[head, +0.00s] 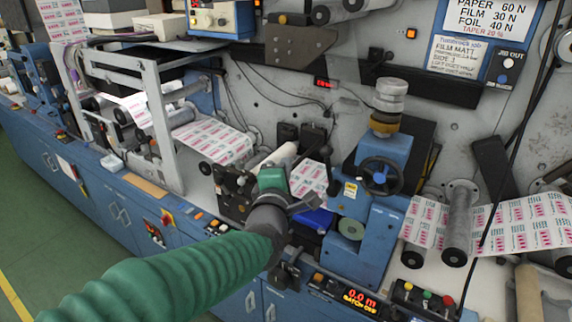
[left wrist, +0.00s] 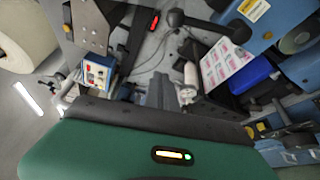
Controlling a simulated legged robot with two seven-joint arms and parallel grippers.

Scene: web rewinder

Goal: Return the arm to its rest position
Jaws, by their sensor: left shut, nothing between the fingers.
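My left arm (head: 170,283), in a green ribbed sleeve, comes in from the lower left of the head view. My left gripper (head: 300,203) is shut and empty in front of the web rewinder, left of the blue handwheel unit (head: 372,200). Its dark wrist and green housing hide part of the machine behind. In the left wrist view the green housing (left wrist: 150,155), with a small lit indicator, fills the bottom. My right gripper is not in view.
The printed web (head: 215,140) runs left of the gripper, and more web (head: 520,225) passes over rollers on the right. A blue block (head: 315,218) lies close to the gripper. Blue cabinets (head: 120,210) line the front. Green floor (head: 50,250) is clear at lower left.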

